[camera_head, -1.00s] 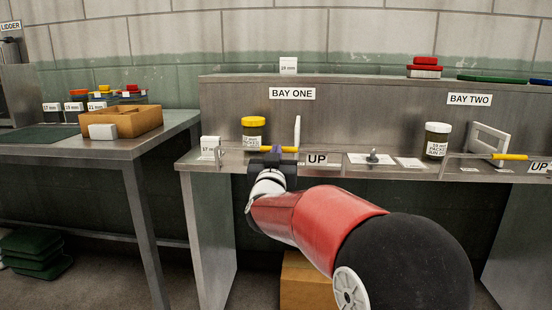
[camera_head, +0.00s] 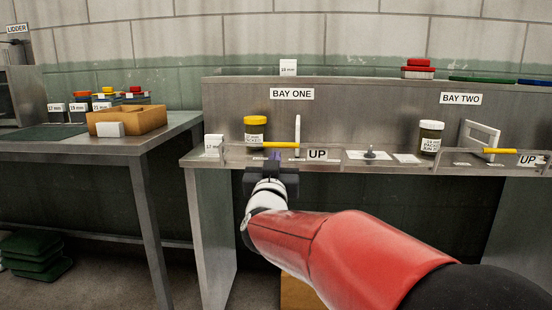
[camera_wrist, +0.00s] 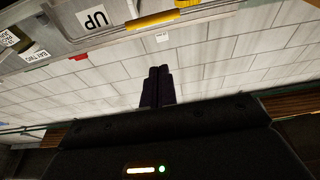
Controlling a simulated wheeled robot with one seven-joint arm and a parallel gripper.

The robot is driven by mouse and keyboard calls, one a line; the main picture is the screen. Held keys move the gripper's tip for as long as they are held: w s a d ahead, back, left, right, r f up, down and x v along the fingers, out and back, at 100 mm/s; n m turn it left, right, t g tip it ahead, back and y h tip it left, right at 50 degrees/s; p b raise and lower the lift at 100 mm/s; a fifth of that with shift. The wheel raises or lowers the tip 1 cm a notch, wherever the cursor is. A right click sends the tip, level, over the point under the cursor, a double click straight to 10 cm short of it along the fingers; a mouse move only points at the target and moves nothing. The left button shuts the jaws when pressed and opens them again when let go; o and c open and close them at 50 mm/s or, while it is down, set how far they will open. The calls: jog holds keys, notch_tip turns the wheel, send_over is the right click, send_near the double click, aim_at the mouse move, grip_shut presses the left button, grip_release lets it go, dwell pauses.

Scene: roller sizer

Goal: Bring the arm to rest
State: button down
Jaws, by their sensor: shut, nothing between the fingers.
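My gripper (camera_head: 275,158) is at the front edge of the Bay One shelf in the head view, in front of the yellow-lidded jar (camera_head: 255,130). In the wrist view its two dark fingers (camera_wrist: 158,87) are together with nothing between them. The red and white arm reaches in from the lower right. A yellow-handled bar (camera_head: 277,145) lies along the front of Bay One behind the gripper; its yellow part also shows in the wrist view (camera_wrist: 150,21). The exact gap between gripper and shelf edge cannot be told.
A side table (camera_head: 160,137) at left holds a wooden tray (camera_head: 150,119).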

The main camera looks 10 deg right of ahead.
jog(key=s+a+f+n+g+y, duration=0.2)
jog(key=s+f+g+y, duration=0.25)
jog(key=s, duration=0.35)
jog(key=s+a+f+n+g+y, duration=0.2)
jog(key=s+f+n+g+y, duration=0.15)
jog(key=s+f, duration=0.3)
jog(key=s+d+f+m+g, duration=0.1)
jog(key=s+d+f+g, duration=0.1)
jog(key=s+f, duration=0.3)
jog(key=s+d+f+m+g+h+p, duration=0.1)
jog(key=s+f+g, duration=0.3)
jog(key=s, duration=0.9)
jog(key=shift+d+f, duration=0.6)
jog(key=shift+d, duration=0.05)
